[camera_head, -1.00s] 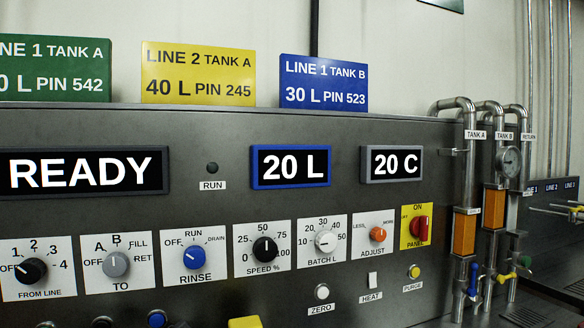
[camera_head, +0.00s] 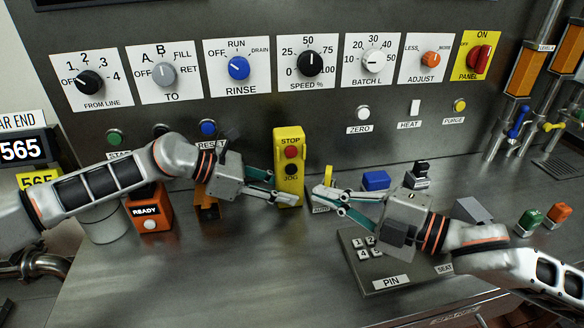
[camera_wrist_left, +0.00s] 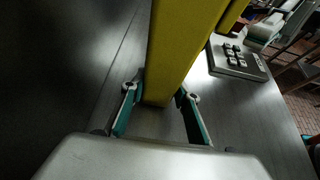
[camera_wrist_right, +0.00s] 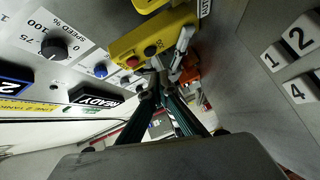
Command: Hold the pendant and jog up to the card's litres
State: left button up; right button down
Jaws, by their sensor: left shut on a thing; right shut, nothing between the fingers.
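The yellow pendant (camera_head: 290,168) stands upright on the bench ledge in the head view, with a red STOP button (camera_head: 291,152) above a dark JOG button (camera_head: 291,169). My left gripper (camera_head: 280,188) is shut around its lower part from the left. The left wrist view shows the yellow body (camera_wrist_left: 180,45) between the two fingers. My right gripper (camera_head: 318,190) is shut and empty, just right of the pendant and apart from it. The right wrist view shows the pendant (camera_wrist_right: 150,45) beyond its closed fingertips. The cards and the full litres display are out of view now.
The panel knobs, including BATCH L (camera_head: 374,62), line the wall above. An orange READY box (camera_head: 150,210) stands by my left arm. A blue block (camera_head: 375,180) sits behind my right gripper.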

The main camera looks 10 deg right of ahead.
aim_at(291, 170)
jog(key=s+a+g+h, duration=0.1)
jog(key=s+a+g, duration=0.1)
jog(key=a, duration=0.3)
jog(key=s+a+f+n+g+h, duration=0.1)
jog(key=s+a+g+h, duration=0.1)
jog(key=a, duration=0.3)
jog(key=s+a+f+n+g+h, duration=0.1)
jog(key=s+a+g, duration=0.2)
jog(key=a, duration=0.2)
jog(key=shift+s+a+h, duration=0.1)
jog(key=shift+a+h, duration=0.2)
jog(key=shift+a, duration=0.1)
jog(key=d+h, duration=0.2)
jog(key=d+n+h, duration=0.1)
jog(key=d+h, duration=0.1)
jog(key=shift+w+f+t, duration=0.2)
jog(key=shift+f+t, duration=0.05)
jog(key=shift+t, duration=0.15)
jog(key=w+d+r+t+h, duration=0.2)
jog(key=w+d+r+h, duration=0.1)
jog(key=d, duration=0.3)
jog(key=shift+d+n+t+h, duration=0.3)
jog(key=shift+d+h, duration=0.05)
jog(key=shift+h, duration=0.35)
jog(key=shift+r, duration=0.1)
jog(key=w, duration=0.8)
jog(key=shift+w, duration=0.4)
jog(key=shift+w, duration=0.15)
jog(key=shift+w, duration=0.25)
